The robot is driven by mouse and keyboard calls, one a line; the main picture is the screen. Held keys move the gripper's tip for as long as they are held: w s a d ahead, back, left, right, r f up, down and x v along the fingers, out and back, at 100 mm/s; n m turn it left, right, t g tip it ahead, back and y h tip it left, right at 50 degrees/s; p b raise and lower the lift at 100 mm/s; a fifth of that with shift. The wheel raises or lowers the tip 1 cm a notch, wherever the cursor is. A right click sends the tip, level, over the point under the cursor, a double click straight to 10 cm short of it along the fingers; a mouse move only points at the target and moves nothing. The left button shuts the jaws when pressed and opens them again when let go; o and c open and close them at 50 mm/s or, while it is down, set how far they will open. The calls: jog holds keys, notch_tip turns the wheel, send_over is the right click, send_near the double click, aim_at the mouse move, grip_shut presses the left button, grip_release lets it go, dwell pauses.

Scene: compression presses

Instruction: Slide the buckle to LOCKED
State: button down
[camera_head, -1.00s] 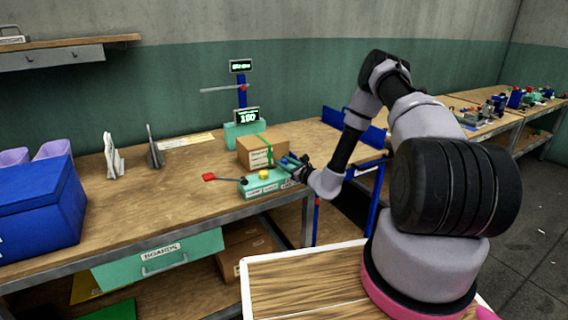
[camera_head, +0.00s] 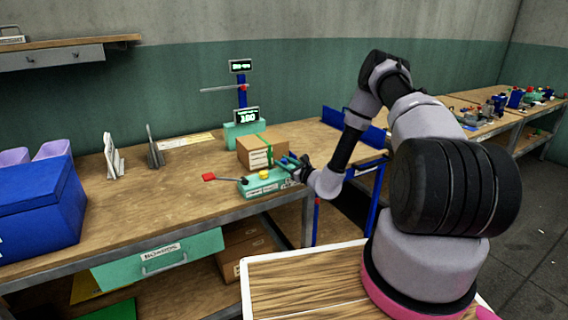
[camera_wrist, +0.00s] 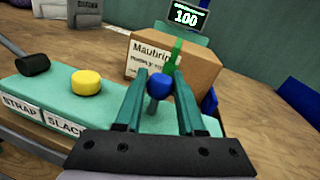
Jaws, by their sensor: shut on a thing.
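A teal fixture (camera_head: 262,182) sits at the bench's front edge, with a yellow button (camera_wrist: 87,82) and labels reading STRAP and SLACK. A blue ball knob (camera_wrist: 158,84) on a short stem stands at its right part. My gripper (camera_wrist: 158,76) is shut on this knob, one finger on each side; it also shows over the fixture's right end in the head view (camera_head: 291,162). I cannot tell for certain that the knob is the buckle's slider. No LOCKED label is readable; my gripper hides part of the fixture. A cardboard box (camera_head: 253,156) with a green strap (camera_wrist: 173,58) stands just behind.
A display (camera_wrist: 186,17) behind the box reads 100. A lever with a red paddle (camera_head: 209,177) reaches left from the fixture. A blue bin (camera_head: 40,215) stands far left. Thin upright holders (camera_head: 112,157) stand mid-bench. The bench between them and the fixture is mostly clear.

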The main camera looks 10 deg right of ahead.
jog(key=shift+w+d, duration=0.3)
jog(key=shift+d, duration=0.55)
jog(key=shift+w+d, duration=0.25)
jog(key=shift+d, duration=0.65)
jog(key=shift+w+d, duration=0.3)
jog(key=shift+d, duration=0.55)
jog(key=c, duration=0.5)
grip_release()
jog(key=shift+d, duration=0.1)
jog(key=v, duration=1)
jog(key=shift+s+d, duration=0.1)
jog(key=shift+s, duration=0.3)
